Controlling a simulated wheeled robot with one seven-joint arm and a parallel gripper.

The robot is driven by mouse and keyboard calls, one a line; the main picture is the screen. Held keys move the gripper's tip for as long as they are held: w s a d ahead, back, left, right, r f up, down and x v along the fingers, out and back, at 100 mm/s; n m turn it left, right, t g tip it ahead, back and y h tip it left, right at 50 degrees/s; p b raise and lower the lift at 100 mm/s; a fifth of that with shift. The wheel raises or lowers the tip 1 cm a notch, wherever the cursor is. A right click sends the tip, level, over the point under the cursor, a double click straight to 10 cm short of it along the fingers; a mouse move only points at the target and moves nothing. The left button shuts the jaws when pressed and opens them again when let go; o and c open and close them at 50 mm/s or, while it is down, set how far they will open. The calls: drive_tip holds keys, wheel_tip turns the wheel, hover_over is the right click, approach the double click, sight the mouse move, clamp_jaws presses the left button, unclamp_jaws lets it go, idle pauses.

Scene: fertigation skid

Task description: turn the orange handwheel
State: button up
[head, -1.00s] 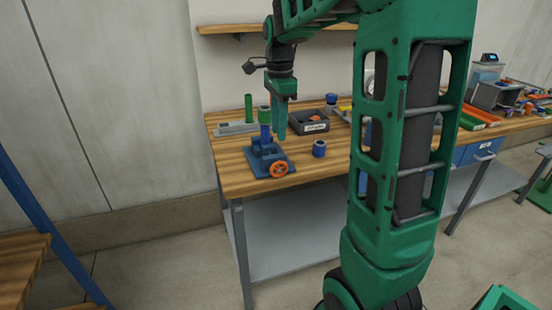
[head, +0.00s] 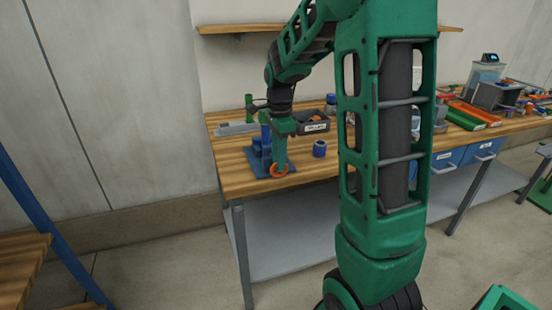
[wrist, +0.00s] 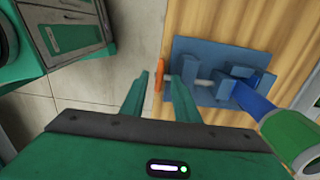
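The orange handwheel (head: 279,177) is on the front of a blue fixture (head: 259,164) near the table's front left edge. In the wrist view the handwheel (wrist: 159,82) shows edge-on, with a grey shaft running to the blue fixture (wrist: 205,82). My gripper (head: 280,166) points down at the wheel. In the wrist view its green fingers (wrist: 158,95) are spread, one on each side of the wheel's rim. The right finger looks close to the wheel on the shaft side; a gap shows on the left. Contact cannot be told. The finger hides part of the wheel in the head view.
A blue cylinder with a green end (wrist: 290,135) stands close to the right of my gripper in the wrist view. A blue cup (head: 319,149) and a dark bin (head: 312,121) stand to the right on the wooden table (head: 235,180). A shelf (head: 235,29) hangs above.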

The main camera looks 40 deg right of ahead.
sight(264, 182)
clamp_jaws()
drive_tip(key=shift+w+a, duration=0.1)
drive_tip(key=shift+w+a+g+h, duration=0.15)
drive_tip(key=shift+a+h, duration=0.15)
drive_tip(key=shift+h, duration=0.4)
drive_tip(key=shift+w+a+g+h, duration=0.15)
drive_tip(key=shift+a+h, duration=0.1)
drive_tip(key=shift+h, duration=0.45)
drive_tip(key=h, duration=0.1)
drive_tip(key=a+h, duration=0.1)
drive_tip(key=g+h, duration=0.1)
drive_tip(key=shift+w+a+f+h, duration=0.2)
drive_tip(key=shift+a+f+h, duration=0.05)
drive_tip(key=shift+f+h, duration=0.15)
drive_tip(key=h, duration=0.1)
drive_tip(key=a+f+g+h, duration=0.1)
drive_tip(key=h, duration=0.3)
drive_tip(key=shift+w+a+f+g, duration=0.15)
drive_tip(key=shift+a+f+g, duration=0.05)
drive_tip(key=shift+f+g, duration=0.15)
drive_tip(key=shift+a+f+g+h, duration=0.15)
drive_tip(key=shift+f+g+h, duration=0.25)
drive_tip(key=shift+h, duration=0.8)
drive_tip(key=shift+a+f+g+h, duration=0.15)
drive_tip(key=shift+f+h, duration=0.45)
drive_tip(key=shift+h, duration=0.6)
drive_tip(key=shift+d+f, duration=0.1)
